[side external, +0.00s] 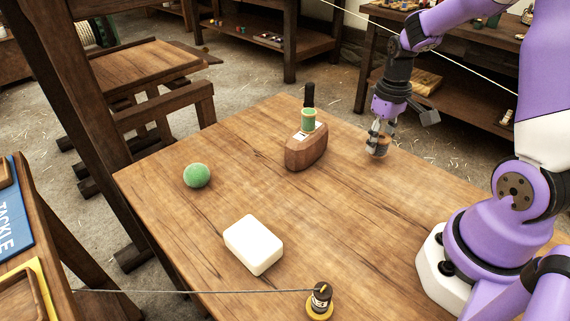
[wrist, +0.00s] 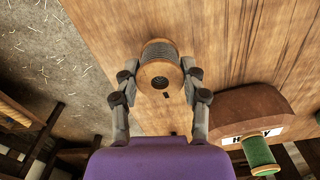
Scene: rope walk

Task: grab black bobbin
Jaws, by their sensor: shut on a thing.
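A bobbin (wrist: 161,67) with pale wooden end discs and a dark grey winding is between the two fingers of my gripper (wrist: 160,80). It shows end-on in the wrist view, with the fingers on either side of it. In the side view, my gripper (side external: 380,137) points down at the table's far right, shut on this bobbin (side external: 379,150). The bobbin is at or just above the tabletop; I cannot tell which. Its winding is mostly hidden there by the fingers.
A brown wooden block (side external: 306,150) carries a green spool (side external: 308,120) with a black piece above it, close left of my gripper. A green ball (side external: 197,175), a white block (side external: 254,244) and a dark, yellow-based spool (side external: 320,300) with a line attached stand on the table (side external: 370,230).

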